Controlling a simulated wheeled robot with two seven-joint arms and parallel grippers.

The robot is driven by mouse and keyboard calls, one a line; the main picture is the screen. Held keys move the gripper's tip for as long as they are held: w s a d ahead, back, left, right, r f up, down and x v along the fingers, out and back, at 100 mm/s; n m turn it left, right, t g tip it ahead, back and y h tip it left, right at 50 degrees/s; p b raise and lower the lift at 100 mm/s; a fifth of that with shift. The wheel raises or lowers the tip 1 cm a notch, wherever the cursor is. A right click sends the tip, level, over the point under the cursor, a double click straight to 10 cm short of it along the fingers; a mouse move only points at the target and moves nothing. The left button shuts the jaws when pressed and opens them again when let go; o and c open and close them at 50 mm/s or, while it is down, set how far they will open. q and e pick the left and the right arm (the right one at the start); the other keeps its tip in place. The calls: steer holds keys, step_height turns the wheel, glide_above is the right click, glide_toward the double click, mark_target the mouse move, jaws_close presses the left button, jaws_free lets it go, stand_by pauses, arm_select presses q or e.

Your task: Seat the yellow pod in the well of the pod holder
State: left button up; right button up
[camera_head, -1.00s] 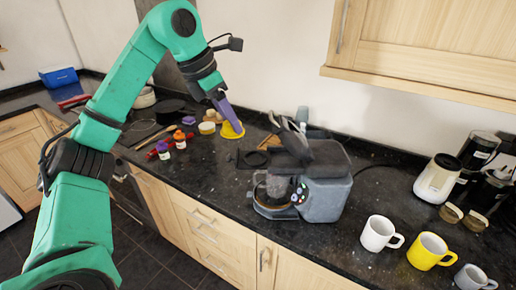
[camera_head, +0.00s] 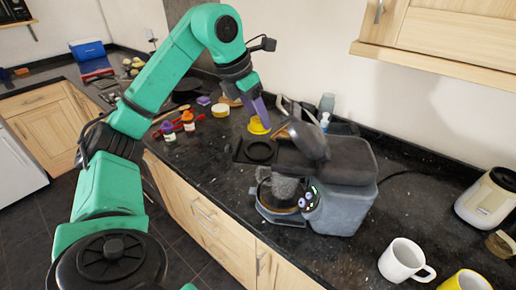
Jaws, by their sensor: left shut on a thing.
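The yellow pod (camera_head: 258,128) is in the fingers of my left gripper (camera_head: 259,113), which points down from above. The pod is just behind a dark, flat piece with a round ring-shaped well (camera_head: 259,151), which looks like the pod holder. The pod appears apart from the well; its height above the counter is hard to judge. The holder lies at the left of a grey coffee machine (camera_head: 345,195) with its lid (camera_head: 309,140) raised. My right gripper is not in view.
A white mug (camera_head: 402,261) and a yellow mug (camera_head: 466,281) are front right. A soap bottle (camera_head: 324,121) stands behind the machine.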

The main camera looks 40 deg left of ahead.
mark_target(254, 120)
arm_select(q)
steer(key=f, duration=0.4)
steer(key=shift+w+a+b, duration=0.1)
steer(key=shift+w+b, duration=0.1)
steer(key=shift+b, duration=0.1)
steer(key=f, duration=0.3)
steer(key=shift+s+b, duration=0.3)
steer(key=shift+b, duration=0.05)
steer(key=shift+f, duration=0.25)
steer(key=shift+w+f, duration=0.1)
steer(key=shift+w, duration=0.05)
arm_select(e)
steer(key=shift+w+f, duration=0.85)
arm_select(q)
steer(key=o, duration=1.3)
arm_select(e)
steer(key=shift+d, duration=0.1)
